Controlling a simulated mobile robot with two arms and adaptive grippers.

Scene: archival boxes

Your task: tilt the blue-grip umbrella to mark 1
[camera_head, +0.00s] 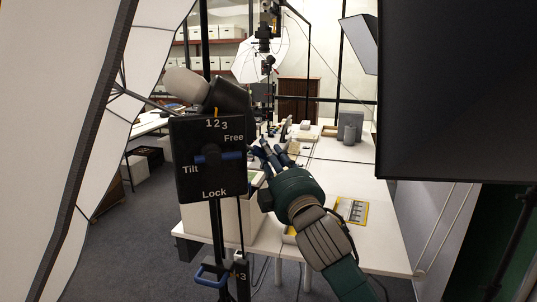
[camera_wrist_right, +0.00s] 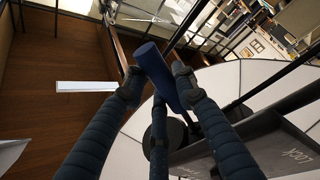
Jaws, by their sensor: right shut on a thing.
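The large white umbrella (camera_head: 105,130) with dark ribs fills the left of the head view. Beside it stands a black plate (camera_head: 208,185) lettered "1 2 3", "Free", "Tilt" and "Lock", with a blue bar (camera_head: 218,156) across its middle. My right gripper (camera_head: 268,153) reaches to the plate's right side. In the right wrist view its fingers (camera_wrist_right: 158,88) are closed around a blue grip (camera_wrist_right: 155,65), and the plate (camera_wrist_right: 280,145) with "Lock" shows at the lower right. Which mark the setting points to cannot be told. My left gripper is out of view.
A white table (camera_head: 375,205) runs back under my right arm, with a yellow-edged item (camera_head: 351,210) and grey boxes (camera_head: 350,126) on it. A large black panel (camera_head: 457,90) blocks the upper right. A lower blue handle (camera_head: 212,275) is on the stand.

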